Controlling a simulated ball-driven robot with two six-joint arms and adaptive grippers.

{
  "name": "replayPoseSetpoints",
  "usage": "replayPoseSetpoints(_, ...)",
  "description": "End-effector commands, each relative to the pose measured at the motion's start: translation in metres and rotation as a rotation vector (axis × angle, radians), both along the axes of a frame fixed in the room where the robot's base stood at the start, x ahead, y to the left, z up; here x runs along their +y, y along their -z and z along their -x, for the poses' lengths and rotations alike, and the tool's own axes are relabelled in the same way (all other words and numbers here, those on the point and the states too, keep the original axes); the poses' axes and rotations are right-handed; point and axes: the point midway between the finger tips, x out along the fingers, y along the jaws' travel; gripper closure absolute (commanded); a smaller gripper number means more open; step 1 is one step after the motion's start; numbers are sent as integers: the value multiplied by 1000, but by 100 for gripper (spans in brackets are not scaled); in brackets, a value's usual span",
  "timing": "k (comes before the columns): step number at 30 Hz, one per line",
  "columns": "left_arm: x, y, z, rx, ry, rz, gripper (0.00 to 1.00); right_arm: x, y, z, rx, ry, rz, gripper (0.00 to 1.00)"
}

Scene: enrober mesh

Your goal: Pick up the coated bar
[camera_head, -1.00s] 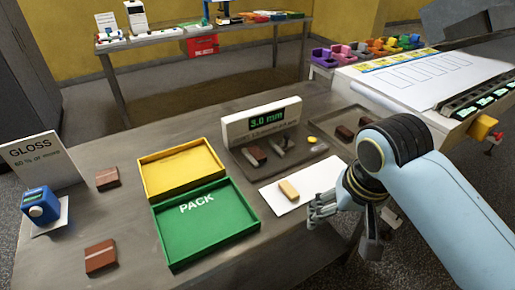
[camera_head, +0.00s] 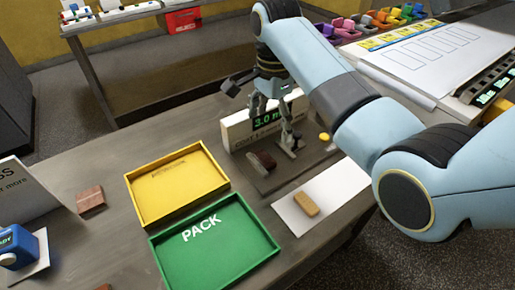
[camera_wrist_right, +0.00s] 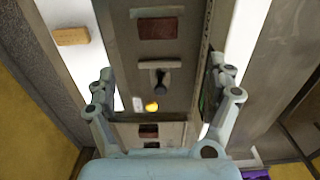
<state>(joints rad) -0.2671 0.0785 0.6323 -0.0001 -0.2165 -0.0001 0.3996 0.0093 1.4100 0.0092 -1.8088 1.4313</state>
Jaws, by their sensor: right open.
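Several dark brown bars are in view, and I cannot tell which one the task means. One brown bar (camera_head: 262,161) lies on the grey gauge plate (camera_head: 278,179), and it also shows near the top of the right wrist view (camera_wrist_right: 158,28). Another brown bar (camera_head: 90,202) lies on the table left of the yellow tray. A tan bar (camera_head: 306,204) lies on a white sheet. My right gripper (camera_head: 268,106) is above the back of the gauge plate, in front of the display. It is empty, its fingers wide apart in the right wrist view (camera_wrist_right: 165,84). My left gripper is out of view.
The gauge display (camera_head: 236,132) stands behind the plate, partly hidden by my gripper. A yellow tray (camera_head: 136,193) and a green PACK tray (camera_head: 160,256) sit left of it. A yellow knob (camera_head: 324,137) is at the plate's right. Two more brown bars (camera_wrist_right: 149,130) show beyond the plate.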

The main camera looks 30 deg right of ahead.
Motion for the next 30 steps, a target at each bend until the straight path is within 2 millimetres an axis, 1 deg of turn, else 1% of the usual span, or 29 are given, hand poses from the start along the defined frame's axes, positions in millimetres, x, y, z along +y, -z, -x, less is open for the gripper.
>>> replayPoseSetpoints(3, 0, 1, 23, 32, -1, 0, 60, 0, 21, 2, 6, 1, 0, 13)
replayPoseSetpoints(6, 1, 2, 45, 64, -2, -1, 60, 0, 36, 1, 4, 1, 1, 13)
replayPoseSetpoints(8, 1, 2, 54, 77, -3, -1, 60, 0, 44, 1, 3, 0, 0, 13)
replayPoseSetpoints(10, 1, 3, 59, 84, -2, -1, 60, 1, 48, 1, 1, 0, 0, 13)
replayPoseSetpoints(14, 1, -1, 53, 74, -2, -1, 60, 2, 60, 2, 3, -1, 0, 13)
replayPoseSetpoints(18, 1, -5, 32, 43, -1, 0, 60, 6, 83, 2, 4, -1, 1, 13)
replayPoseSetpoints(21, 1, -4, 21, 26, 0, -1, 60, 6, 96, 2, 2, -1, 0, 13)
replayPoseSetpoints(25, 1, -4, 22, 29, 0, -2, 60, 5, 102, 2, -1, -1, 1, 13)
replayPoseSetpoints(30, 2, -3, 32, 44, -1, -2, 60, 5, 102, 2, -1, -1, 1, 13)
